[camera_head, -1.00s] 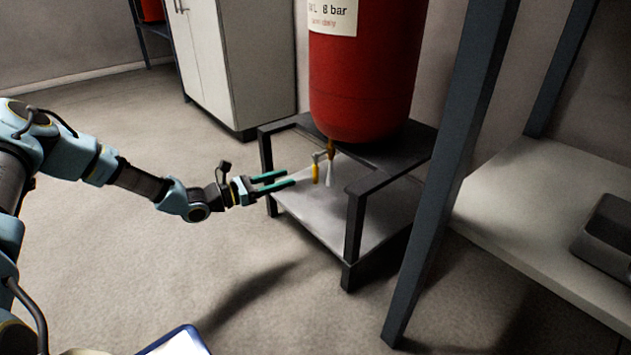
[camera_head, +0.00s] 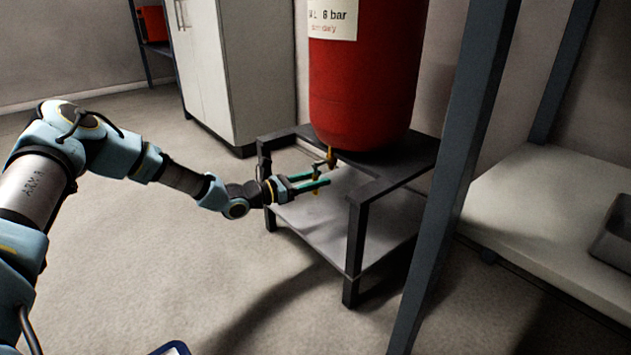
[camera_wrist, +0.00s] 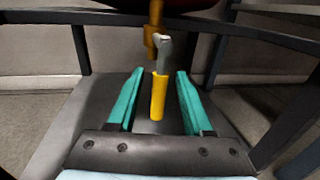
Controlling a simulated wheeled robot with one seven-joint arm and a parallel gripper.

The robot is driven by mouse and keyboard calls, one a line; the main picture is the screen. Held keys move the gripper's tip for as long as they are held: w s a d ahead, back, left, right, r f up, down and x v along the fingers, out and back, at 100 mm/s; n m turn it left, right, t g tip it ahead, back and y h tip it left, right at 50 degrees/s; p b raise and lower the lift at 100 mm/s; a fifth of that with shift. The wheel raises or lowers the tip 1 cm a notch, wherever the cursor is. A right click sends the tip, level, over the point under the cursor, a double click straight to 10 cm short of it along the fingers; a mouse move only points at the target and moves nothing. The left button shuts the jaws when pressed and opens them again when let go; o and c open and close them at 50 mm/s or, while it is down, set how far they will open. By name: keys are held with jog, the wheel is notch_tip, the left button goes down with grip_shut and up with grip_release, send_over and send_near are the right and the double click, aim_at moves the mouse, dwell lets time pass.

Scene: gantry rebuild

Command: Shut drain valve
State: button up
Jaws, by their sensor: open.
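The drain valve (camera_head: 330,157) is a brass fitting under the red tank (camera_head: 362,95). In the wrist view the brass body (camera_wrist: 153,32) shows at the top, with a grey lever (camera_wrist: 162,55) that ends in a yellow handle (camera_wrist: 158,97) hanging downward. My gripper (camera_head: 325,175) is open, with its two green fingers reaching in under the tank. In the wrist view my gripper (camera_wrist: 153,88) has one finger on each side of the yellow handle, with a gap on both sides. In the head view the fingers partly hide the handle.
The tank stands on a dark frame (camera_head: 357,215) with a grey lower shelf (camera_head: 335,228). A dark upright post (camera_head: 440,190) and a pale bench (camera_head: 520,200) stand to the right. A white cabinet (camera_head: 222,75) stands behind. The floor at left is clear.

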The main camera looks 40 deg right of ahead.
jog(key=shift+c, duration=0.4)
grip_shut()
dwell(0.9)
